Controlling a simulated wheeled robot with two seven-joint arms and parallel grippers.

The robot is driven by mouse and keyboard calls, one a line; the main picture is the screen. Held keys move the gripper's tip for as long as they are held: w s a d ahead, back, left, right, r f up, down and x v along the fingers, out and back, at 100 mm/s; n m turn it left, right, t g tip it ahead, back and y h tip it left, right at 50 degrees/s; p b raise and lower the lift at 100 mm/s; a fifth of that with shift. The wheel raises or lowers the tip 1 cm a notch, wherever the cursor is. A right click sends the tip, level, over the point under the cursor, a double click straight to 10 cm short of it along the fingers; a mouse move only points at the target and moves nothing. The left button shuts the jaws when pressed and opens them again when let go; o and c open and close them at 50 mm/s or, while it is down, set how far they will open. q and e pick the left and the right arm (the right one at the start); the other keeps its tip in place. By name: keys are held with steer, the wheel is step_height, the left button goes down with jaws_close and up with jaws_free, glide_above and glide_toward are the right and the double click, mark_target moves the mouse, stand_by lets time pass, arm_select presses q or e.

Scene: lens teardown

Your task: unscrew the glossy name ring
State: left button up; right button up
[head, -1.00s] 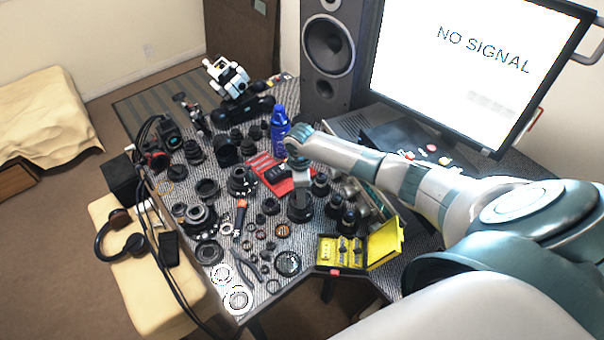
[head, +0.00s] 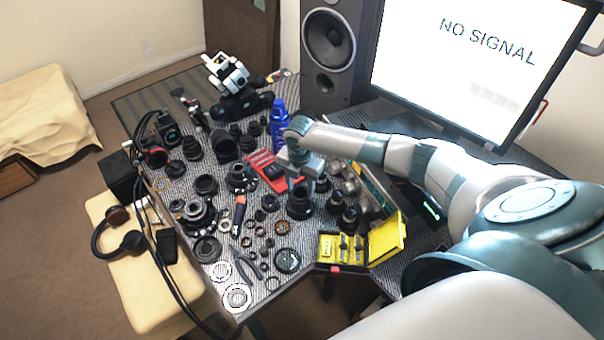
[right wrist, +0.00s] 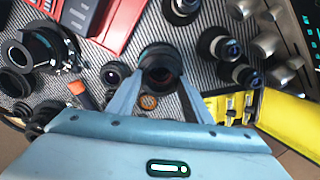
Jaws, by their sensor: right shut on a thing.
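A dark lens (head: 299,207) stands upright on the desk, below my right gripper (head: 300,184). In the right wrist view its round top, with the glossy dark name ring (right wrist: 160,57), faces the camera. My right gripper also shows in the right wrist view (right wrist: 160,80), with one finger on each side of the ring, shut on it. The gripper's body hides part of the lens in the head view. I cannot see any gap between ring and barrel. My left gripper is in neither view now.
A red case (head: 266,172) lies behind the lens, and a blue bottle (head: 279,118) stands farther back. An open yellow box (head: 330,250) sits at the desk's front edge. Several lenses and loose rings crowd the left. Small dark lenses (head: 350,218) stand close on the right.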

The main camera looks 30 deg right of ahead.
steer(key=n+b, duration=0.1)
steer(key=n, duration=0.2)
steer(key=shift+r+p, duration=0.15)
steer(key=shift+p, duration=0.15)
steer(key=shift+r+p, duration=0.9)
steer(key=shift+r, duration=0.1)
steer(key=shift+r+p, duration=0.75)
steer(key=shift+r, duration=1.1)
steer(key=shift+a, duration=0.15)
